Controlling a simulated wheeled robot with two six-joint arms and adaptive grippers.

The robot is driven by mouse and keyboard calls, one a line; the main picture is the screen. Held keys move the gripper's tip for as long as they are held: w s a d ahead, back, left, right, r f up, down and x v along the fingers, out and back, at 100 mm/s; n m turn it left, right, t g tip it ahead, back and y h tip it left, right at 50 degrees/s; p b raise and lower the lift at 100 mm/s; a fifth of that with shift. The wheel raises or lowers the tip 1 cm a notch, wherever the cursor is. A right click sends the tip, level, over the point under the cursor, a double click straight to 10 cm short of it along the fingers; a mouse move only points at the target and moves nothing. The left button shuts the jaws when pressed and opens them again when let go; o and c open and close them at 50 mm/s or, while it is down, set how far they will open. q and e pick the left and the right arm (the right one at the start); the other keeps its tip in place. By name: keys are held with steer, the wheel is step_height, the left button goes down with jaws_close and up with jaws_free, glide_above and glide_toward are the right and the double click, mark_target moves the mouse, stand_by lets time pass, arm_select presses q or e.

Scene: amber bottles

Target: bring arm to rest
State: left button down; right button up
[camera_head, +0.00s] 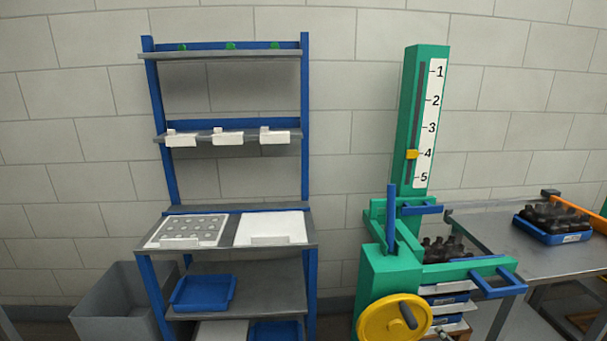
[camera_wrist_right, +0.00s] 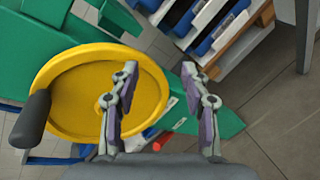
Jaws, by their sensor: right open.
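My right gripper (camera_wrist_right: 160,105) is open and empty in the right wrist view. Its two fingers stand apart, with part of a yellow handwheel (camera_wrist_right: 75,95) behind the left finger. I cannot tell whether the finger touches the wheel. The wheel's dark knob (camera_wrist_right: 30,118) sticks out at the left, clear of the fingers. The head view also shows the yellow handwheel (camera_head: 380,322) on the front of a green lift (camera_head: 372,285) with a scale numbered 1 to 5. A yellow pointer (camera_head: 412,154) sits near 4. Neither gripper shows in the head view.
A shelf rack (camera_head: 228,256) with a perforated board and a white board stands at left, beside a grey bin (camera_head: 112,310). Dark bottles stand in the lift. A blue crate (camera_head: 545,234) of dark bottles sits on the metal table (camera_head: 490,232) at right.

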steer(key=s+f+m+g, duration=0.2)
steer(key=s+f+m, duration=0.4)
steer(key=f, duration=0.4)
steer(key=s+a+f+m+g, duration=0.1)
steer(key=s+f+m+g, duration=0.2)
steer(key=s+f, duration=0.55)
steer(key=s+f+m+g, duration=0.2)
steer(key=s+f+m, duration=0.35)
steer(key=f, duration=0.55)
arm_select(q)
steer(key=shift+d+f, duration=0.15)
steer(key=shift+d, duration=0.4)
arm_select(e)
steer(key=s+a+f+m+g, duration=0.2)
steer(key=s+a+f+m, duration=0.1)
steer(key=s, duration=0.6)
steer(key=s+a+f+m+g, duration=0.2)
steer(key=s+a+f+m, duration=0.2)
steer(key=s, duration=0.5)
steer(key=s+a+f+m+g, duration=0.2)
steer(key=s+f, duration=0.3)
steer(key=s, duration=0.4)
steer(key=shift+a+f+m+y, duration=0.25)
steer(key=shift+a+m+y, duration=0.15)
steer(key=shift+a+m, duration=0.4)
steer(key=shift+a+n, duration=0.1)
steer(key=shift+n, duration=0.15)
